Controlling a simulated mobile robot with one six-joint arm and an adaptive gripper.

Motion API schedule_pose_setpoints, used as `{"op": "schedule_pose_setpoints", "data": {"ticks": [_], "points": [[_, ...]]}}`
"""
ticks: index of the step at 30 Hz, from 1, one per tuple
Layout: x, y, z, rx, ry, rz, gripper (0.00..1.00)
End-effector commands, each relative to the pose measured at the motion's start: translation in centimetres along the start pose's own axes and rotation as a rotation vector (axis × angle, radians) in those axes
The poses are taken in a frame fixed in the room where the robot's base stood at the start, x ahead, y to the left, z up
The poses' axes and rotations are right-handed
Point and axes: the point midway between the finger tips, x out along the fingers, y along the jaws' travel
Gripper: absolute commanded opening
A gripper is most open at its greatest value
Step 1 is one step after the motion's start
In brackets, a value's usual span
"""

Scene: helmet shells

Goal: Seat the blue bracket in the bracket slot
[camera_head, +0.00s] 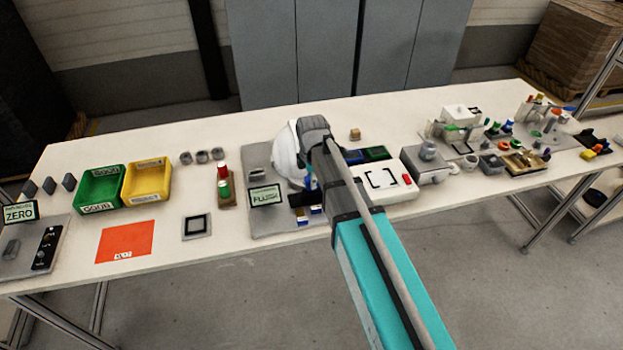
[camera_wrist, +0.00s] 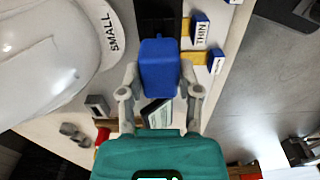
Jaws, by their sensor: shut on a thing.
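In the wrist view my gripper (camera_wrist: 159,74) is shut on the blue bracket (camera_wrist: 158,62), with one grey finger on each side of it. The bracket is over the grey fixture plate, with a black strip (camera_wrist: 158,14) just beyond it. I cannot tell whether the strip is the bracket slot, or whether the bracket touches it. A white helmet shell (camera_wrist: 55,55) marked SMALL lies to the left. In the head view the helmet (camera_head: 284,155) is partly behind my arm. The bracket in my gripper is hidden there.
Two blue-and-yellow labelled pieces, one marked THIN (camera_wrist: 200,29), stand close to the right of the bracket. A sign (camera_head: 266,196) stands on the grey plate (camera_head: 258,221). A white device (camera_head: 381,181) is right of my arm. An orange sheet (camera_head: 125,242) lies flat at left.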

Motion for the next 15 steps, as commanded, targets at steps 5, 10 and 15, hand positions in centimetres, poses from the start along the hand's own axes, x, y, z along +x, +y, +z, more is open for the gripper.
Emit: {"op": "schedule_pose_setpoints", "data": {"ticks": [5,10,15], "points": [[0.2,0.0,0.0,0.0,0.0,0.0,0.1],[0.34,0.0,0.0,0.0,0.0,0.0,0.1],[0.48,0.0,0.0,0.0,0.0,0.0,0.1]]}}
